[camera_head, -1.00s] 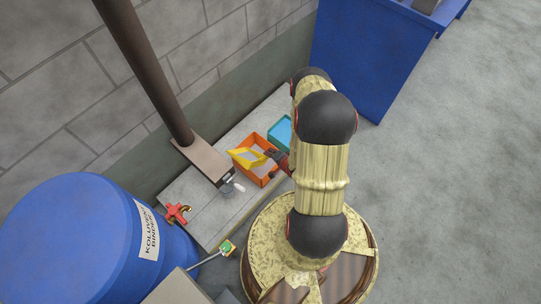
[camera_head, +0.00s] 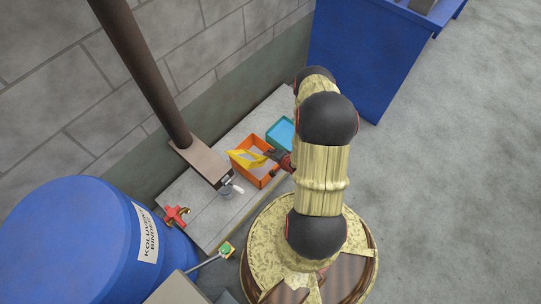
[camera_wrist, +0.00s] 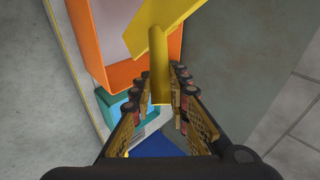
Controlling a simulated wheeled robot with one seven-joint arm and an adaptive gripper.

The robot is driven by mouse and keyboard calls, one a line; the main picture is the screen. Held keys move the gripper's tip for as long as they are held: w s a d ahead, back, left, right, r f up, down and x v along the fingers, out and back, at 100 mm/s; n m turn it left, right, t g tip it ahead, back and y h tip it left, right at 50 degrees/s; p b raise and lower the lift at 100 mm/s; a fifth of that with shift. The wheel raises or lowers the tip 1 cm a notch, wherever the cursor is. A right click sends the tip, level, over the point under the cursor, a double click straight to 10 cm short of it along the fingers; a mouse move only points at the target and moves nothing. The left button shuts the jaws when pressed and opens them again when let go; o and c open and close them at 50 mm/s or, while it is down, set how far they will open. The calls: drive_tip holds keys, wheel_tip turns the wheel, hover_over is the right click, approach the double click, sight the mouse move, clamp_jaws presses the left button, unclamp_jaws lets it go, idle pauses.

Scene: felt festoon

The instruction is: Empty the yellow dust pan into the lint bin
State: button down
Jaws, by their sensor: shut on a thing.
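The yellow dust pan (camera_head: 243,159) is held over the orange bin (camera_head: 262,180), tilted, in the head view. My gripper (camera_head: 276,156) is at the handle end of the pan, on its right. In the wrist view my gripper (camera_wrist: 155,88) is shut on the yellow handle (camera_wrist: 158,65), and the pan's flat body (camera_wrist: 165,22) extends above the orange bin (camera_wrist: 120,75). A pale, greyish area shows inside the orange bin. I cannot tell whether the pan still carries lint. No label shows which box is the lint bin.
A teal box (camera_head: 282,133) stands just behind the orange bin. A brown post (camera_head: 150,80), a small metal cup with a pale handle (camera_head: 226,190) and a red valve-like thing (camera_head: 176,215) share the bench. A blue drum (camera_head: 70,240) is at left.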

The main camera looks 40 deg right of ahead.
drive_tip(key=shift+d, duration=0.1)
drive_tip(key=shift+d+f, duration=0.1)
drive_tip(key=shift+d, duration=0.2)
drive_tip(key=shift+y, duration=0.3)
drive_tip(key=shift+w+d+f+m, duration=0.1)
drive_tip(key=shift+d+m, duration=0.2)
drive_tip(key=shift+d, duration=0.05)
drive_tip(key=shift+d+f+y+b, duration=0.1)
drive_tip(key=shift+y+b, duration=0.2)
idle(0.5)
drive_tip(key=shift+d+f, duration=0.1)
drive_tip(key=shift+d, duration=0.15)
drive_tip(key=shift+y, duration=0.3)
drive_tip(key=shift+d, duration=0.1)
drive_tip(key=shift+d+f+m+b, duration=0.2)
drive_tip(key=shift+d+m+b, duration=0.05)
drive_tip(key=shift+m+b, duration=0.1)
